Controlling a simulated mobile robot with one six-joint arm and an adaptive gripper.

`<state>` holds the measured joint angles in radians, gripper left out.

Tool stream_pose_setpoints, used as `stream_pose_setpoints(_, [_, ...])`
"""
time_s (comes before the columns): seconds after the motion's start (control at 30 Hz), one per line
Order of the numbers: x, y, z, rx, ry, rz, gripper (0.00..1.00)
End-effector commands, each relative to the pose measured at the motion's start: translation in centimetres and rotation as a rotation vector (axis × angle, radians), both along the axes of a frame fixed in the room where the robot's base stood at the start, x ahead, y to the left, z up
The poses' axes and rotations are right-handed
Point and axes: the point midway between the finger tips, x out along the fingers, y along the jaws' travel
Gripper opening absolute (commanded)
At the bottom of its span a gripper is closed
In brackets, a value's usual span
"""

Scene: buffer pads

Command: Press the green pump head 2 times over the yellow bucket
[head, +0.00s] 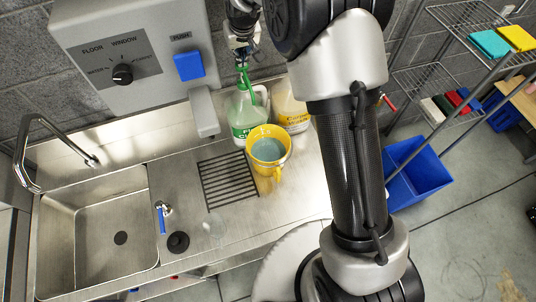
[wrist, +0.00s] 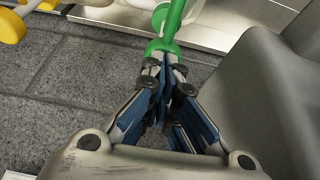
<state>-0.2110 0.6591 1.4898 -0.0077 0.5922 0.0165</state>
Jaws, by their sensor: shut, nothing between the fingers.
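The green pump head (head: 245,78) tops a translucent jug with a green label (head: 247,118) on the steel counter. It also shows in the wrist view (wrist: 172,24), just beyond my fingertips. My gripper (head: 241,52) is shut and empty, directly above the pump head. In the wrist view the closed fingertips (wrist: 163,58) overlap the green part; I cannot tell whether they touch it. The yellow bucket (head: 283,155) stands in front of the jug, below the pump, with grey-blue inside it.
A second jug with a yellow label (head: 292,110) stands right beside the green one. A dispenser box with a blue push button (head: 189,65) hangs at left. A sink (head: 98,215) and drain grate (head: 222,181) lie left of the bucket. A blue bin (head: 415,175) stands right.

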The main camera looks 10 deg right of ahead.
Motion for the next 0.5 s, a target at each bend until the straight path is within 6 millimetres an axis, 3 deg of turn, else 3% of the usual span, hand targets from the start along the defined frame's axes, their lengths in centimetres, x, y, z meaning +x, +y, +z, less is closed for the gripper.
stream_pose_setpoints(0.5, [-0.1, 0.0, -2.7, -0.001, 0.005, 0.0, 0.0])
